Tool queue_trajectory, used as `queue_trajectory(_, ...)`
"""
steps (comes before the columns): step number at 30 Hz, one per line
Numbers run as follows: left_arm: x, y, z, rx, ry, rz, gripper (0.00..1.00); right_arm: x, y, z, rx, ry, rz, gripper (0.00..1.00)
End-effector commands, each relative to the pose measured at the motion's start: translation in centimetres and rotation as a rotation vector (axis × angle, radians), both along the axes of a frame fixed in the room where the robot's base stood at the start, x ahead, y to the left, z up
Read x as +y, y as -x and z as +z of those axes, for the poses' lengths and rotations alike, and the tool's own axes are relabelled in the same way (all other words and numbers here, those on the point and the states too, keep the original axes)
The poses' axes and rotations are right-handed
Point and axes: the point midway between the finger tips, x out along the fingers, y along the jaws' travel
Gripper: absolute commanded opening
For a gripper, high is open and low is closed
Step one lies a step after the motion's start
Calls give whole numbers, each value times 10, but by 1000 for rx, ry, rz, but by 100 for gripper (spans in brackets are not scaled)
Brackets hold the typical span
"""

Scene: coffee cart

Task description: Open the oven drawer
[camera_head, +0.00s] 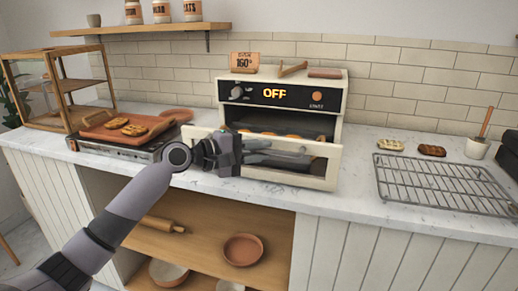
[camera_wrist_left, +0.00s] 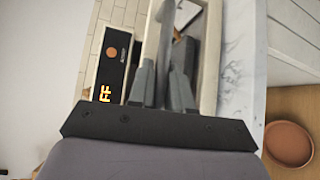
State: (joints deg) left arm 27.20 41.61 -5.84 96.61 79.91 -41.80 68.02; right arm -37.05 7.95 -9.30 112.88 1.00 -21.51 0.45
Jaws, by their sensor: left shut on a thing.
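The cream oven (camera_head: 336,120) stands on the counter with a black control panel reading OFF. Its drawer front (camera_head: 318,172), with a window, stands out from the oven body, leaving a gap above it where a rack and some golden-brown items (camera_head: 292,136) show. My left gripper (camera_head: 262,150) reaches across the front and is shut on the drawer's handle, which is mostly hidden by the fingers. In the left wrist view, the gripper fingers (camera_wrist_left: 162,88) are beside the drawer front (camera_wrist_left: 211,62), with the panel at left. My right gripper is not in view.
A tray with pastries (camera_head: 134,130) sits on the left of the counter by a wooden display case (camera_head: 68,85). A wire rack (camera_head: 440,185) and two pastries lie at right. Small items sit on the oven's top. Open shelves (camera_head: 205,243) are below.

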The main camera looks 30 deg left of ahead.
Motion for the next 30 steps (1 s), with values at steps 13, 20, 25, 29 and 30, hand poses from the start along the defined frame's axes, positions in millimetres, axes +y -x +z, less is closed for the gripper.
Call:
queue_trajectory(13, 0, 0, 0, 0, 1, 0, 39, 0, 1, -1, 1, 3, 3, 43)
queue_trajectory(20, 0, 0, 0, 0, 1, 0, 39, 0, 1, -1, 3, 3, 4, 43)
queue_trajectory(25, 6, 9, 0, 1, 0, 2, 39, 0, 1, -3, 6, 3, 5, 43)
queue_trajectory(29, 16, 24, 2, 2, -1, 2, 39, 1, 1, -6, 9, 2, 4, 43)
queue_trajectory(30, 19, 29, 2, 2, -2, 3, 39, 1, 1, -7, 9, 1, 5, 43)
